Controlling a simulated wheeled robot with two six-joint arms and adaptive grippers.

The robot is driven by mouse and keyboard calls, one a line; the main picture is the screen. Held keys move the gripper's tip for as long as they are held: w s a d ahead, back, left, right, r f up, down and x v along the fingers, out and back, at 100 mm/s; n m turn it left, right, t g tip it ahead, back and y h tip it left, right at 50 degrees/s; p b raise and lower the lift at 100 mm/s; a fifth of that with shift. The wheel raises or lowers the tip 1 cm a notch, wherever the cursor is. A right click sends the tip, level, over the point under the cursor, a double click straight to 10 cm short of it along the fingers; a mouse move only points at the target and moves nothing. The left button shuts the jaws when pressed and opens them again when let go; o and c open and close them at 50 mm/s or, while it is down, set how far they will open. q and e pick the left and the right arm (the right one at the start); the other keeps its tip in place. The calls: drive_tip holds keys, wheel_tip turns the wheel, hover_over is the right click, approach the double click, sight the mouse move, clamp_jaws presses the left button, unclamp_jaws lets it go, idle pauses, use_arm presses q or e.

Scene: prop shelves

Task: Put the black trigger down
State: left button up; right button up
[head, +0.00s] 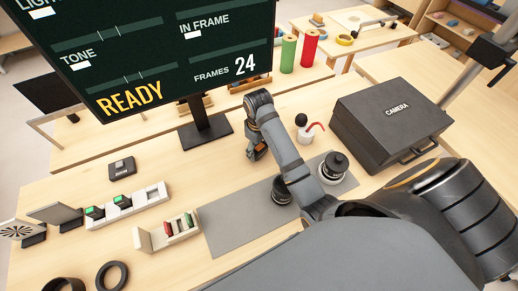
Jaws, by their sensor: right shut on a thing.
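My right gripper (257,152) is at the end of the arm that bends over the middle of the table, with its fingertips low behind the forearm. It is shut on the black trigger, which is small and dark and mostly hidden by the gripper and arm. I cannot tell whether the trigger touches the table. My left gripper is not in view.
A grey mat (230,222) lies under my arm, with dark lens-like pieces on it. A black camera case (390,120) stands at right. A white rack (151,197) and a small black box (122,168) are at left. A monitor (165,50) stands behind.

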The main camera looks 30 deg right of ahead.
sight(259, 146)
drive_tip(key=o, duration=1.2)
drive_tip(key=shift+f, duration=0.1)
drive_tip(key=shift+o, duration=1)
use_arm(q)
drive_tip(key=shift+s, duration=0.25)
use_arm(e)
drive_tip(key=shift+r, duration=0.35)
use_arm(q)
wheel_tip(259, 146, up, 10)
drive_tip(key=p, duration=1)
use_arm(e)
wheel_tip(259, 146, up, 12)
drive_tip(key=shift+f, duration=0.2)
